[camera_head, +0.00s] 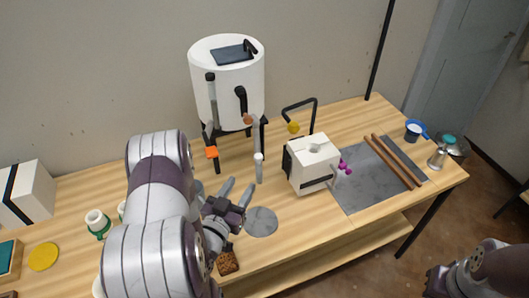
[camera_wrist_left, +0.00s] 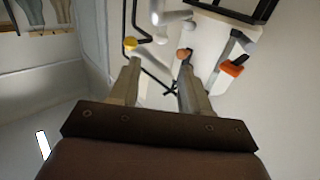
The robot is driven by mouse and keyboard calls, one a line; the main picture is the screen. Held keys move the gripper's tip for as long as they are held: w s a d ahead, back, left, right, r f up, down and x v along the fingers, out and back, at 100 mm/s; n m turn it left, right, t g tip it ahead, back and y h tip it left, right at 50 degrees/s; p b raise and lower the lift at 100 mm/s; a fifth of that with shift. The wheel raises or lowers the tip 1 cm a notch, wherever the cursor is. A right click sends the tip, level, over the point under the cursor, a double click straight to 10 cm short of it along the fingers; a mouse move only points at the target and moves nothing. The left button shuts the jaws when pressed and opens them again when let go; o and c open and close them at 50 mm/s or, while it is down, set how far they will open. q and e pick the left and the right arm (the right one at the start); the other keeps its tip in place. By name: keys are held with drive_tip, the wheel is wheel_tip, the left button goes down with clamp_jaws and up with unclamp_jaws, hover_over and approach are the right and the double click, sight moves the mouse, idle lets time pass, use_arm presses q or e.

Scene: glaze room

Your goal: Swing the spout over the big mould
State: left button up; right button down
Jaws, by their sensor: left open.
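A white tank (camera_head: 228,85) stands on a dark stand at the back of the table. Its white spout (camera_head: 257,140) hangs down at the front right, with an orange-brown knob (camera_head: 248,119). In the left wrist view the spout (camera_wrist_left: 172,20) and knob (camera_wrist_left: 183,54) lie beyond the fingertips. A white strapped mould (camera_head: 312,165) with a hole on top sits right of the spout; a second white, black-banded block (camera_head: 27,190) stands far left. I cannot tell which is bigger. My left gripper (camera_head: 238,188) is open and empty, below the spout. My right gripper (camera_head: 438,281) is low right, jaws unclear.
An orange handle (camera_head: 211,152) hangs at the tank's left front. A black bent rod with a yellow knob (camera_head: 293,127) stands behind the mould. A grey disc (camera_head: 261,221) lies in front. A slab (camera_head: 370,180) with wooden sticks is on the right. Cups (camera_head: 98,222) stand left.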

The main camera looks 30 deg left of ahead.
sight(257, 158)
use_arm(q)
drive_tip(key=w+p, duration=0.1)
drive_tip(key=w, duration=0.6)
drive_tip(key=w+p, duration=0.1)
drive_tip(key=w, duration=0.3)
drive_tip(key=shift+a+r+p, duration=0.15)
drive_tip(key=shift+a+p, duration=0.2)
drive_tip(key=shift+w+a, duration=0.15)
drive_tip(key=shift+w, duration=0.55)
clamp_jaws()
